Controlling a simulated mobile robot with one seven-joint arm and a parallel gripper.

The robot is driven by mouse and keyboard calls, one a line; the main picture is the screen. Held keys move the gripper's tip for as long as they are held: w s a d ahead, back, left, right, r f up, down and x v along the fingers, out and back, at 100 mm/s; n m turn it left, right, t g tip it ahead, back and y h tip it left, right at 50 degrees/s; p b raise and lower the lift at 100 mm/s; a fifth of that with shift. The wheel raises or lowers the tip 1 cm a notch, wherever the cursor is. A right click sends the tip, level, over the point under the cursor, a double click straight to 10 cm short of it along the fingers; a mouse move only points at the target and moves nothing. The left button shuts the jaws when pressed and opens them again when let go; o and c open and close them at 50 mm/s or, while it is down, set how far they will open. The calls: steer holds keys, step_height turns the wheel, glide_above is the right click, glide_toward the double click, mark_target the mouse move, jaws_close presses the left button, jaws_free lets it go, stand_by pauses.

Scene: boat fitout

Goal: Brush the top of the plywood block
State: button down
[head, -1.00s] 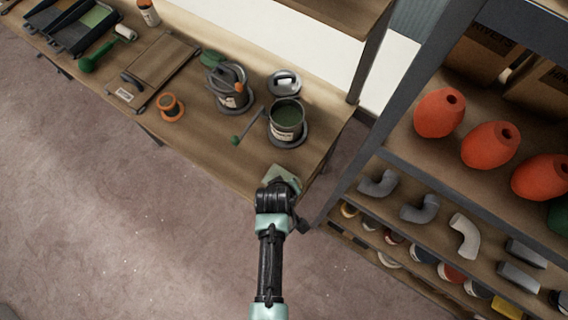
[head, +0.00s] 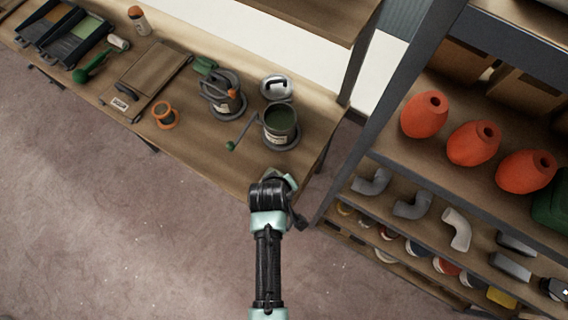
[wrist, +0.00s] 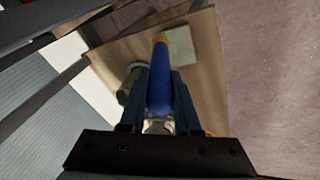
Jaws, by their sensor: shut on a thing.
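My gripper (wrist: 160,98) is shut on the blue handle of a brush (wrist: 161,88). An orange-brown part shows at the handle's far end, and the bristles cannot be made out. A flat, pale green square, apparently the top of the plywood block (wrist: 180,47), lies on the bench just beyond that end, slightly right in the wrist view. In the head view the block (head: 291,179) shows only as a sliver at the bench's near right corner, mostly behind my gripper (head: 272,183). I cannot tell whether brush and block touch.
An open can of dark green paint (head: 280,123) stands on the bench beyond my gripper, with a lid (head: 276,87) behind it. A can with tools (head: 222,95) and an orange-rimmed roll (head: 165,113) stand further left. A shelf rack (head: 390,105) rises close on the right.

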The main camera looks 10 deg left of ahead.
steer(key=shift+r, duration=0.1)
steer(key=shift+r, duration=1.45)
steer(key=shift+f, duration=0.1)
